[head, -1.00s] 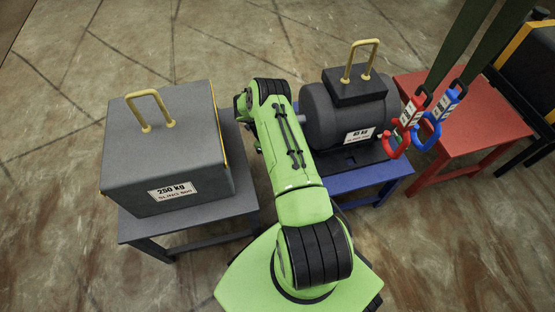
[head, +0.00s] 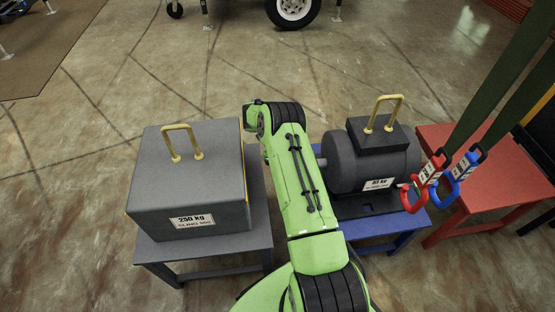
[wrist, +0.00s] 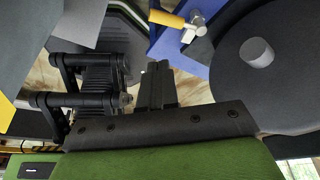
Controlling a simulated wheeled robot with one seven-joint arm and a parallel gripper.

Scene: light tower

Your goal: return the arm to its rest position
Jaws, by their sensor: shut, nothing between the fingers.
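My green arm (head: 303,185) shows in the head view, folded between the grey box and the dark motor. The gripper is hidden behind it there. In the wrist view my gripper (wrist: 157,86) is shut, with its dark fingers together and nothing held. A green arm surface fills the bottom of that view.
The grey 250 kg box (head: 188,180) stands on a grey table (head: 205,245) at left. The 85 kg motor (head: 350,163) stands on a blue table (head: 398,222) at right. Red hook (head: 414,199) and blue hook (head: 446,190) hang near a red table (head: 470,201). A wheel (head: 293,8) is beyond open floor.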

